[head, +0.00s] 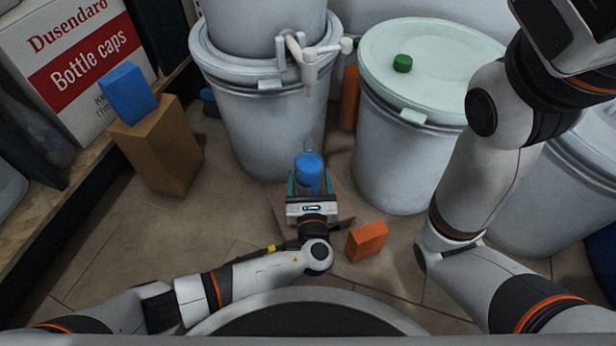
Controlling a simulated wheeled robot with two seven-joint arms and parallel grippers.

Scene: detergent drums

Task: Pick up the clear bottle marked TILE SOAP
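A clear bottle (309,173) holding blue liquid is near the middle of the head view, in front of the white drum with a tap. No lettering on it can be read from here. My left gripper (310,184) is at the bottle, with one teal finger on each side of it. The gripper body hides the bottle's lower part. I cannot tell whether the fingers touch the bottle. My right arm rises at the right and its fingers are out of view.
An orange box (367,241) lies to the right. A brown box (158,150) bearing a blue block (128,92) stands left.

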